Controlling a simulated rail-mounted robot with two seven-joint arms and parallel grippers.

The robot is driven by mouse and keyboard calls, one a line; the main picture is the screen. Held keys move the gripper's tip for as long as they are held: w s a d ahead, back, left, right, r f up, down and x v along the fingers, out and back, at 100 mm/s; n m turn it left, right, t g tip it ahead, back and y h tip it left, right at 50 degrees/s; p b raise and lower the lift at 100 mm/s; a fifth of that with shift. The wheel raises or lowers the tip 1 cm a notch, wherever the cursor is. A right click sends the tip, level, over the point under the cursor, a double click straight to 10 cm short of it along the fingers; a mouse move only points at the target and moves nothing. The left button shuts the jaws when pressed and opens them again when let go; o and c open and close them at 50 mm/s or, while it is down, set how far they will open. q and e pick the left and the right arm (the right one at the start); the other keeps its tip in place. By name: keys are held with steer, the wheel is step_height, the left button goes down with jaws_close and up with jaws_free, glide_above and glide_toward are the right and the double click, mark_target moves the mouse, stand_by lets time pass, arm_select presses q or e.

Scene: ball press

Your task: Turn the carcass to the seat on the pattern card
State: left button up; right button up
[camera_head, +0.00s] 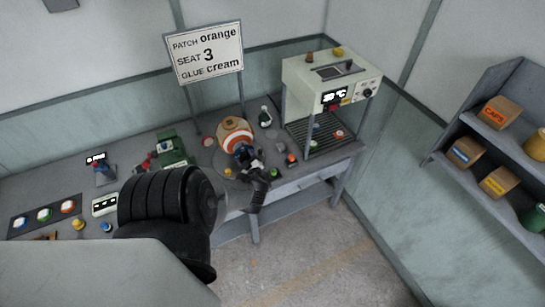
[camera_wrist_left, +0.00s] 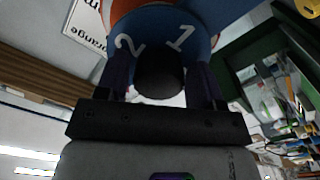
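The carcass (camera_head: 236,138) is a ball with orange, white and blue bands, on a round base at the middle of the bench. In the left wrist view its blue band (camera_wrist_left: 195,42) shows the numbers 2 and 1. The pattern card (camera_head: 208,53) reads PATCH orange, SEAT 3, GLUE cream. My left gripper (camera_head: 246,157) is at the near side of the carcass. In the left wrist view its two fingers (camera_wrist_left: 160,85) sit on both sides of a dark round knob (camera_wrist_left: 160,73) and appear to hold it. My right gripper is not in view.
A white press machine (camera_head: 330,85) stands to the right of the carcass. A green device (camera_head: 174,147) and a tray of coloured buttons (camera_head: 45,214) lie to the left. A small bottle (camera_head: 265,116) and several small pieces surround the carcass. Shelves (camera_head: 480,155) hang at right.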

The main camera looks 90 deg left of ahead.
arm_select(q)
steer(key=shift+o, duration=0.7)
steer(key=shift+w+d+r, duration=0.1)
steer(key=shift+d, duration=0.1)
steer(key=p+v, duration=0.6)
steer(key=v, duration=0.7)
steer(key=shift+d, duration=0.25)
